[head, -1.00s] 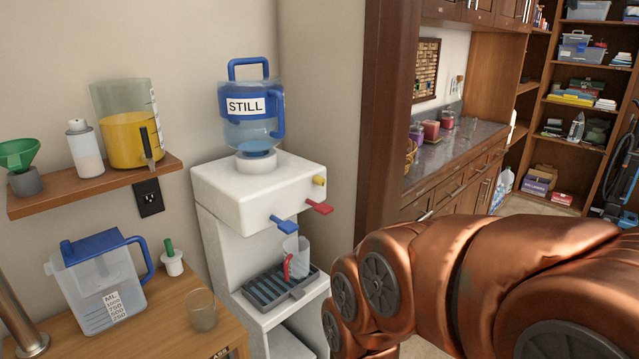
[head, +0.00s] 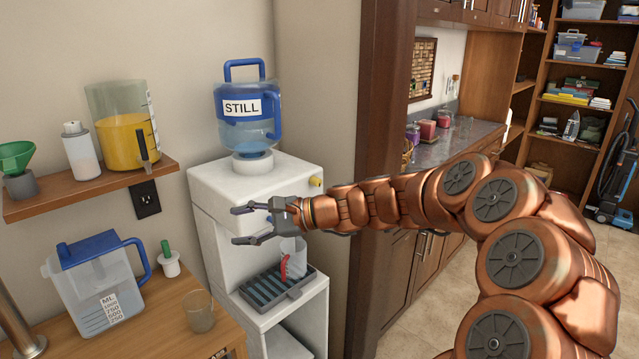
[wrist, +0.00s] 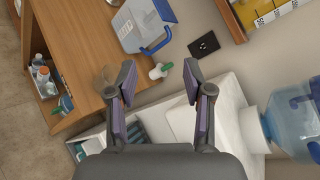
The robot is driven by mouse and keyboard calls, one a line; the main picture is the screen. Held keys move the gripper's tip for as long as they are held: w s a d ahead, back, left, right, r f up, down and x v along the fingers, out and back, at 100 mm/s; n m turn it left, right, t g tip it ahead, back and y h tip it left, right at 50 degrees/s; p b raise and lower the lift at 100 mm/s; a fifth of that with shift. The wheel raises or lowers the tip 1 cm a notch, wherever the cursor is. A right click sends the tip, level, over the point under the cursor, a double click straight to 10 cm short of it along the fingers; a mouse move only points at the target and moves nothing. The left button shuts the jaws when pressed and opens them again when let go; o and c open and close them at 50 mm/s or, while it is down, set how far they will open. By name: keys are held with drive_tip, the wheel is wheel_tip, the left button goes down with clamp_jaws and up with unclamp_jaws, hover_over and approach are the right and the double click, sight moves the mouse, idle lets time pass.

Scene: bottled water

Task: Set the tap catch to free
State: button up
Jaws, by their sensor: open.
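The white water dispenser (head: 225,178) stands against the wall with a blue bottle labelled STILL (head: 247,132) on top.
A wooden counter (head: 170,325) holds a blue-lidded jug (head: 95,290) and a glass (head: 201,312). A shelf (head: 95,188) is above. A dark wooden post (head: 375,90) is close right.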

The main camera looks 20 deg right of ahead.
drive_tip(key=w+d+m+t+h, duration=0.2)
drive_tip(key=w+d+m+t, duration=0.55)
drive_tip(key=d, duration=0.75)
drive_tip(key=m+t+h, duration=0.2)
drive_tip(key=m+h, duration=0.3)
drive_tip(key=m, duration=0.2)
approach(319, 183)
drive_tip(key=w, duration=0.2)
drive_tip(key=shift+g+y, duration=0.25)
drive_tip(key=shift+y, duration=0.15)
drive_tip(key=shift+p+x, duration=1.25)
drive_tip(key=shift+x, duration=2.8)
drive_tip(key=shift+r, duration=0.1)
clamp_jaws()
